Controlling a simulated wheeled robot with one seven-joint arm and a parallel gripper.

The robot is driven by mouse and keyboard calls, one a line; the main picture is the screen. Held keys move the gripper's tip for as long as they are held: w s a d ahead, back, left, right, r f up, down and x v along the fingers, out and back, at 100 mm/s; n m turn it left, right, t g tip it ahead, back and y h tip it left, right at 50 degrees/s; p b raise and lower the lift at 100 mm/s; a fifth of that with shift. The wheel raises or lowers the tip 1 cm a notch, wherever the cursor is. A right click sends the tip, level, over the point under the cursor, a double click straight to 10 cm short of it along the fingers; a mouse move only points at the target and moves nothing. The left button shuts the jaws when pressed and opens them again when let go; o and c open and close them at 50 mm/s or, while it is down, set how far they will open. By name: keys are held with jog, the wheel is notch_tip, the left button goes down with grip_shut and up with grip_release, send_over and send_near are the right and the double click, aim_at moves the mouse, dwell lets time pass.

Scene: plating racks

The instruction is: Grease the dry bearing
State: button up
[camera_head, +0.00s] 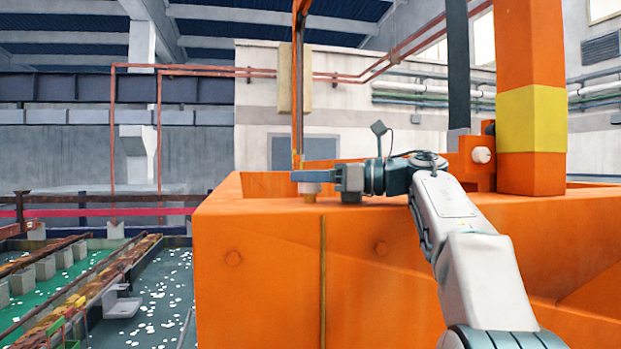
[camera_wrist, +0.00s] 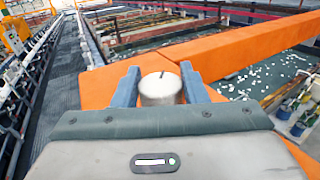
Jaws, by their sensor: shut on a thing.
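My gripper (camera_head: 305,176) reaches left over the top of a large orange machine body (camera_head: 260,260). Its blue fingers are shut on a white cylinder (camera_head: 311,188), which stands upright with a brownish-yellow tip below it, close to the orange top edge. In the wrist view my gripper (camera_wrist: 160,78) has one finger on each side of the white cylinder (camera_wrist: 160,92), whose round top has a dark slot or mark. I cannot tell whether the tip touches the orange surface. No bearing can be made out with certainty; a white round fitting (camera_head: 481,155) sits on an orange block at right.
An orange post with a yellow band (camera_head: 531,118) rises at right, behind my arm. A thin upright rod (camera_head: 299,90) stands just behind the gripper. Green tanks with white floating specks (camera_head: 150,315) lie lower left. A dark grated walkway (camera_wrist: 55,85) runs along the left.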

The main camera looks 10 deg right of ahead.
jog(key=shift+f+t, duration=0.1)
jog(key=shift+t, duration=0.2)
jog(key=m+t+h+b, duration=0.2)
jog(key=m+t+b, duration=0.1)
jog(key=shift+s+a+h, duration=0.1)
jog(key=shift+s+h, duration=0.05)
jog(key=shift+h, duration=0.15)
jog(key=m+t+h+b, duration=0.1)
jog(key=m+t+h, duration=0.1)
jog(key=t+h, duration=0.1)
jog(key=shift+m, duration=0.4)
jog(key=m+t+h+p, duration=0.1)
jog(key=h, duration=0.1)
jog(key=m+t+h+p, duration=0.1)
jog(key=h, duration=0.1)
jog(key=shift+r+m, duration=0.3)
jog(key=shift+r, duration=0.1)
jog(key=m+t+h+p, duration=0.1)
jog(key=m+h+p, duration=0.2)
jog(key=h+p, duration=0.1)
jog(key=shift+f+h, duration=0.15)
jog(key=shift+h, duration=0.15)
jog(key=shift+f+m+h+p, duration=0.15)
jog(key=shift+m+h+p, duration=0.25)
jog(key=shift+h+p, duration=0.2)
jog(key=o, duration=1)
jog(key=shift+c, duration=0.2)
